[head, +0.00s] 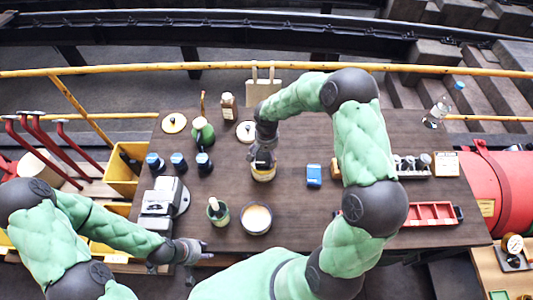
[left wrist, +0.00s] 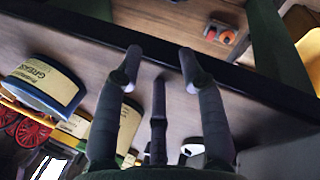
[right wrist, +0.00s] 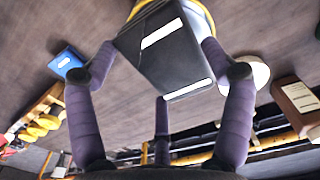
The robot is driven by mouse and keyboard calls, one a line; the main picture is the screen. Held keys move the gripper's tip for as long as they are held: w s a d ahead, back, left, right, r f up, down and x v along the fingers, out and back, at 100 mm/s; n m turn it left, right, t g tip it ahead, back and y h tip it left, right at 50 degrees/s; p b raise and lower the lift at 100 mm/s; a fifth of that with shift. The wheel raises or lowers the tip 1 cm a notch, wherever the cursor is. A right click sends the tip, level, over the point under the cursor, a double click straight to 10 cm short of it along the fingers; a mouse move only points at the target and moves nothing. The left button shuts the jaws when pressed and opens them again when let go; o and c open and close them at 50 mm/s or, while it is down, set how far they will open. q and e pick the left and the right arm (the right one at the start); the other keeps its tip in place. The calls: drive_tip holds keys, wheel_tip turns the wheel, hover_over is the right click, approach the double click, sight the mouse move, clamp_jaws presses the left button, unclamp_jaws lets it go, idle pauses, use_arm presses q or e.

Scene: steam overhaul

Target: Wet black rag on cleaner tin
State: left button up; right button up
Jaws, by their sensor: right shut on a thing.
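My right gripper (head: 264,154) is directly above the cleaner tin (head: 263,175), a round tin with a yellow band near the middle of the bench. In the right wrist view its fingers (right wrist: 160,62) are shut on a dark folded piece with pale stripes, which I take for the black rag (right wrist: 165,65). The rag covers much of the yellow-edged tin (right wrist: 207,18); I cannot tell whether they touch. My left gripper (head: 203,250) is at the bench's front edge. The left wrist view shows its fingers (left wrist: 161,62) apart and empty.
A green can (head: 203,133) and dark jars stand to the left. A red tray (head: 430,213) lies at right.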

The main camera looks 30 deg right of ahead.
sight(267, 155)
drive_tip(key=shift+d+f+b, duration=0.1)
drive_tip(key=shift+f+b, duration=0.3)
drive_tip(key=shift+f, duration=0.1)
idle(0.8)
drive_tip(key=shift+r, duration=0.1)
drive_tip(key=shift+a+r+p, duration=0.2)
drive_tip(key=shift+r+p, duration=0.55)
drive_tip(key=shift+r, duration=0.7)
drive_tip(key=shift+d+r+p, duration=0.1)
drive_tip(key=shift+r+p, duration=0.95)
drive_tip(key=shift+r, duration=1)
drive_tip(key=shift+f, duration=0.1)
